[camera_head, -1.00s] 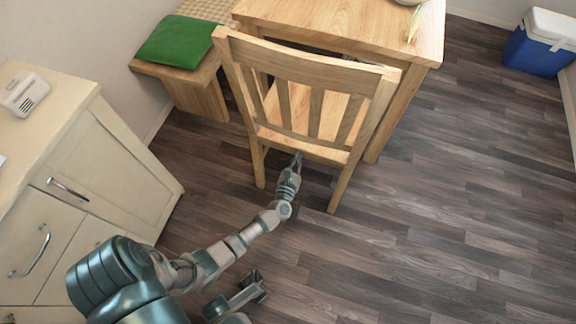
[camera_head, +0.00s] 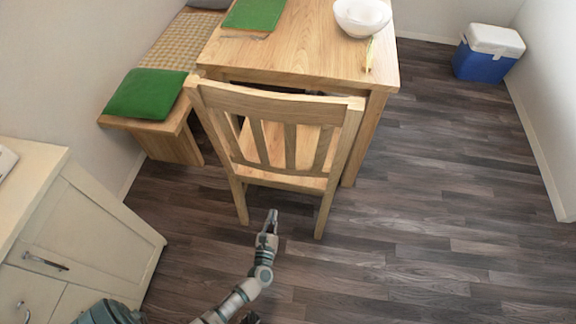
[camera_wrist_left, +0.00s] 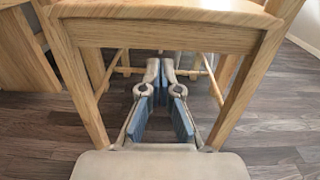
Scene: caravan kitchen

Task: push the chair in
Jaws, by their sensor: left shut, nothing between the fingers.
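The wooden chair (camera_head: 275,180) stands upright at the near end of the wooden table (camera_head: 300,50), its slatted back toward me. The front of its seat is hidden by its backrest and the table. My left gripper (camera_head: 272,216) is shut and empty. It is low in front of the chair, between the lines of its rear legs. In the left wrist view, the gripper (camera_wrist_left: 160,72) points under the chair's seat rail (camera_wrist_left: 155,36), with a chair leg to either side. I cannot tell whether it touches the chair.
A bench with a green cushion (camera_head: 146,94) stands left of the chair. A cream cabinet (camera_head: 85,235) is at the lower left. A white bowl (camera_head: 362,16) is on the table. A blue and white cooler (camera_head: 488,54) stands far right. Floor right of the chair is clear.

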